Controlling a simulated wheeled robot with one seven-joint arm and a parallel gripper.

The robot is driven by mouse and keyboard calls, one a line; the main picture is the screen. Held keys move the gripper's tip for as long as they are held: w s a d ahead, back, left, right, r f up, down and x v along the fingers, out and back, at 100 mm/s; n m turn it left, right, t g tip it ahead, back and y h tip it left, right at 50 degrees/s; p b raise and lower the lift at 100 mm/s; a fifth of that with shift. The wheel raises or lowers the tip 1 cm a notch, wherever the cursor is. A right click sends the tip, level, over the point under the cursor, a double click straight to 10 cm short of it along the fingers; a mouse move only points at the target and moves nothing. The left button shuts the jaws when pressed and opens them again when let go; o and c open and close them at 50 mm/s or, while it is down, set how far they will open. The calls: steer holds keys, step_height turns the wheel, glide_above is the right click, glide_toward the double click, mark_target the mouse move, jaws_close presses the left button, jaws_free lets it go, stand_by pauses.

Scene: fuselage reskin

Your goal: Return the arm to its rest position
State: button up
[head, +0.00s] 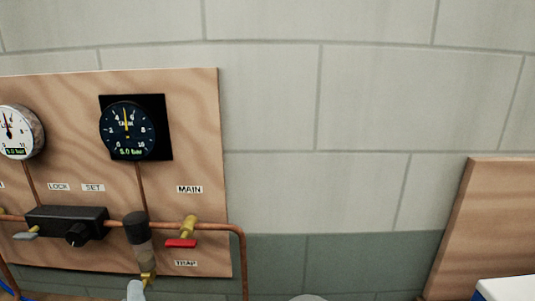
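My gripper is not recognisable in the head view. Only a small grey rounded shape shows at the bottom edge right of the pipe, too cut off to identify. The head view is filled mostly by a wooden panel (190,100) on the left and the wall behind it. The panel carries a dark gauge (127,131), with its needle pointing nearly straight up and a green readout that seems to say 5.0 bar.
A white gauge (17,132) is cut by the left edge. Below are a black block with a knob (66,224), a red-handled valve (182,242) labelled MAIN, and copper pipe (242,265). A wooden board (490,220) and a white-and-blue box (507,289) stand at right. Bare wall lies between.

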steer(key=s+d+f+m, duration=0.3)
steer(key=s+d, duration=0.1)
steer(key=d, duration=0.3)
steer(key=s+d+f+m, duration=0.2)
steer(key=s+d+f, duration=0.15)
steer(key=d, duration=0.35)
steer(key=s+d+f+m, duration=0.3)
steer(key=s+d+f, duration=0.1)
steer(key=d, duration=0.3)
steer(key=s+d+f+m+g+h+b, duration=0.1)
steer(key=s+d+f+m+h, duration=0.2)
steer(key=s+d+m+h, duration=0.5)
steer(key=s+d+m, duration=0.1)
steer(key=s+d, duration=1.1)
steer(key=d, duration=0.2)
steer(key=shift+s+f+g+b, duration=0.25)
steer(key=shift+f+g+b, duration=0.1)
steer(key=shift+f+g, duration=0.05)
